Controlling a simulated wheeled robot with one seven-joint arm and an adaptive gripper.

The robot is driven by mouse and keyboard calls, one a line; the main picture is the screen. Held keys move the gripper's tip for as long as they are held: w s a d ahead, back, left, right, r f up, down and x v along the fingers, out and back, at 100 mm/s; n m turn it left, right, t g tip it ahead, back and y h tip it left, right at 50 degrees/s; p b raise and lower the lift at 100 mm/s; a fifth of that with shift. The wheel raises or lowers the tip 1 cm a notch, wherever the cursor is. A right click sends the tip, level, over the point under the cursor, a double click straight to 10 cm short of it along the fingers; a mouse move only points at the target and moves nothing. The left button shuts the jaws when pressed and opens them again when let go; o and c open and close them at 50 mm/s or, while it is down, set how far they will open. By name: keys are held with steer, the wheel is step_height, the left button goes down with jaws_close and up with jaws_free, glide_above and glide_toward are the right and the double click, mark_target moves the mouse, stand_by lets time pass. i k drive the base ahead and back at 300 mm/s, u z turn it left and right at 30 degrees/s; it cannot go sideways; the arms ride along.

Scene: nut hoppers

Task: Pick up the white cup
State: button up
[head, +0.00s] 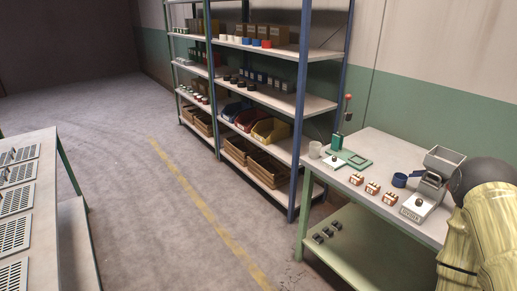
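My arm shows at the right edge, over the near right part of the worktable. My gripper is not in view.
The worktable also holds a green frame (356,159), a dark blue cup (399,180), a grey hopper machine (430,190) and several small red-brown blocks. The rack stands behind its left end. Another table (45,165) stands at left, with open floor (165,215) between.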

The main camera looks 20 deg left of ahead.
mark_target(315, 151)
steer(key=u, duration=0.2)
steer(key=k, duration=1.65)
steer(key=u, duration=0.3)
steer(key=i, duration=3.65)
steer(key=z, duration=3.5)
steer(key=k, duration=0.2)
steer(key=u, duration=0.05)
